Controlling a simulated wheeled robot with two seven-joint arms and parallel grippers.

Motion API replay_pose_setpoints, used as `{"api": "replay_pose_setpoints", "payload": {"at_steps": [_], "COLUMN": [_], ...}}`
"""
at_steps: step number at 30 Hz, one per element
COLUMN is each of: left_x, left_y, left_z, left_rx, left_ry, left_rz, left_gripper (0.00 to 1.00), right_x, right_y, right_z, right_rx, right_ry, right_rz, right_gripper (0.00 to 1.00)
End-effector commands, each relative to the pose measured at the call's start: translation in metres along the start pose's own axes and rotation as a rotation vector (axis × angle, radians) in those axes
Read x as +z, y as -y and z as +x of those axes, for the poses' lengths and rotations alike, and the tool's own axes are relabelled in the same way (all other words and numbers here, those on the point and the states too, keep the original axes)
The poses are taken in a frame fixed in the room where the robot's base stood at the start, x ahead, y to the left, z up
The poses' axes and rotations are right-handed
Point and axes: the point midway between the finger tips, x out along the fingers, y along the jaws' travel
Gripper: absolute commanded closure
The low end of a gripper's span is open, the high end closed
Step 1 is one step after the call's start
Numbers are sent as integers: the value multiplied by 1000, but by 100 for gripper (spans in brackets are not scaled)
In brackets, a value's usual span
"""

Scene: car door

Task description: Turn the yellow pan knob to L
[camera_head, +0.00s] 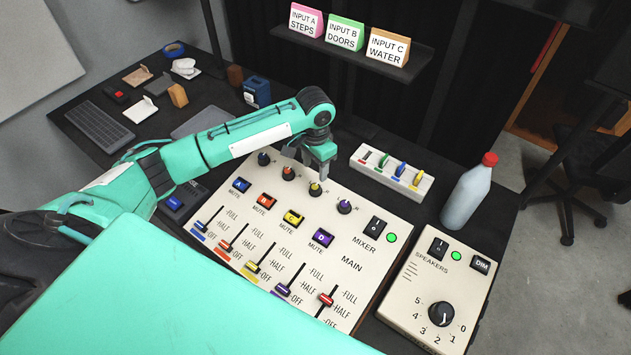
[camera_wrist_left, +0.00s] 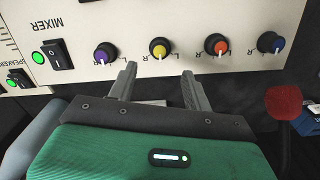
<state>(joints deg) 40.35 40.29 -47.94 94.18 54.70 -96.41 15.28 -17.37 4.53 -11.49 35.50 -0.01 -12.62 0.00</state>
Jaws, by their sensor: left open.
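The yellow pan knob (camera_head: 315,189) is a black knob with a yellow cap on the cream mixer panel (camera_head: 331,242), between the red and purple knobs. In the left wrist view the yellow knob (camera_wrist_left: 158,48) is just beyond the fingertips, between their lines. L and R letters are printed beside the knobs; I cannot tell exactly where its pointer stands. My left gripper (camera_head: 319,173) is over the knob row, pointing down; in its wrist view the open fingers (camera_wrist_left: 159,68) are empty and appear apart from the knob. My right gripper is not in view.
Close by are the purple knob (camera_head: 345,207), red knob (camera_head: 288,173) and blue knob (camera_head: 264,158). Mute buttons and sliders fill the panel's front. A rack of coloured pieces (camera_head: 391,172), a white bottle (camera_head: 467,195) and the speakers panel (camera_head: 437,290) stand to the right.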

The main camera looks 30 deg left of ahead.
Motion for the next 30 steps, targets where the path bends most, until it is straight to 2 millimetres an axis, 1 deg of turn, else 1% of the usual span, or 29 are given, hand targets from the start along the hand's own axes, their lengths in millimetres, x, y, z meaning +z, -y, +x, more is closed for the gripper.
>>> {"api": "replay_pose_setpoints", "payload": {"at_steps": [3,6,9,12,17,24,25,29,30], "left_x": [1,0,0,0,0,0,0,0,0], "left_y": [0,0,-1,0,0,0,0,0,0], "left_z": [25,44,60,71,80,81,81,80,80], "left_rx": [1,0,1,0,-1,-1,-1,-1,-1], "left_ry": [4,1,2,0,-2,-2,-2,-2,-2], "left_rz": [-2,-1,-1,-1,0,1,1,1,1], "left_gripper": [50,50,50,50,50,50,52,77,85], "right_x": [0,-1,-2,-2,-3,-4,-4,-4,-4], "right_y": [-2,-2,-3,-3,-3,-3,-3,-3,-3], "right_z": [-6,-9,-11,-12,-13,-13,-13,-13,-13], "right_rx": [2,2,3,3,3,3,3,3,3], "right_ry": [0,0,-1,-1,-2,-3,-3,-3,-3], "right_rz": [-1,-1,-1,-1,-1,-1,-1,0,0], "right_gripper": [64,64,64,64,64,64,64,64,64]}}
